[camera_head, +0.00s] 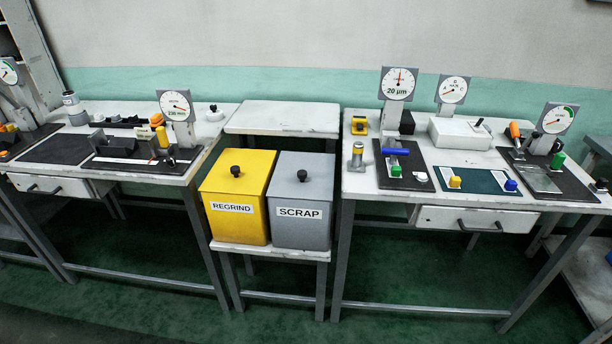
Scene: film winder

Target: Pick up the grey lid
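The grey lid (315,167) lies flat on top of the grey bin labelled SCRAP (300,228). A black knob (302,175) stands up from the lid's middle. The lid looks closed on the bin, and the bin's inside is hidden. Neither of my grippers shows in the head view.
A yellow bin (236,212) labelled REGRIND, with its own black-knobbed lid, stands close on the left. Both bins sit on a low white stand (268,254). Benches with gauges and tools, the left bench (207,130) and right bench (353,183), flank them. A bare white table (285,117) is behind.

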